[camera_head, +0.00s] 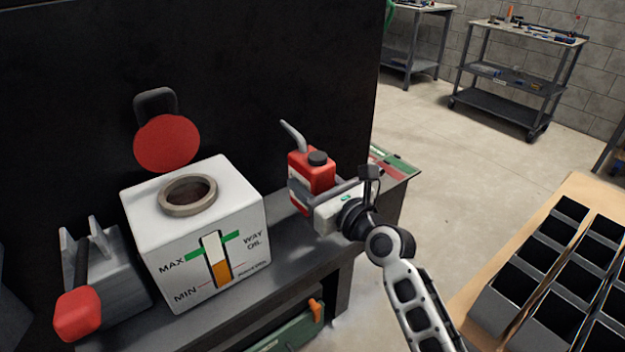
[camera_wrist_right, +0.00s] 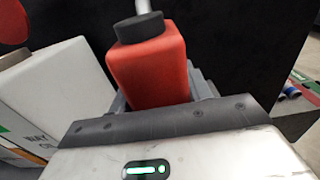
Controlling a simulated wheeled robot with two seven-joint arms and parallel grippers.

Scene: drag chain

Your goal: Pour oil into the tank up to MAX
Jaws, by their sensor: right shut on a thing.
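The white oil tank (camera_head: 190,235) stands on a dark bench, with an open round filler neck (camera_head: 188,195) on top. Its front gauge (camera_head: 217,259) has MAX and MIN marks; the amber oil column ends between them, below the green MAX mark. A red round lid (camera_head: 166,143) stands up behind the neck. My right gripper (camera_head: 317,195) is shut on the red oil can (camera_head: 311,170), to the right of the tank. The can is about upright, its grey spout pointing up and left. The can (camera_wrist_right: 148,75) also fills the middle of the right wrist view. My left gripper is not in view.
A grey device with a red-ended lever (camera_head: 78,312) sits left of the tank. A black wall or panel (camera_head: 260,60) rises behind. Black bins (camera_head: 535,270) stand on a wooden table at right. Tool carts (camera_head: 515,70) stand far back on open floor.

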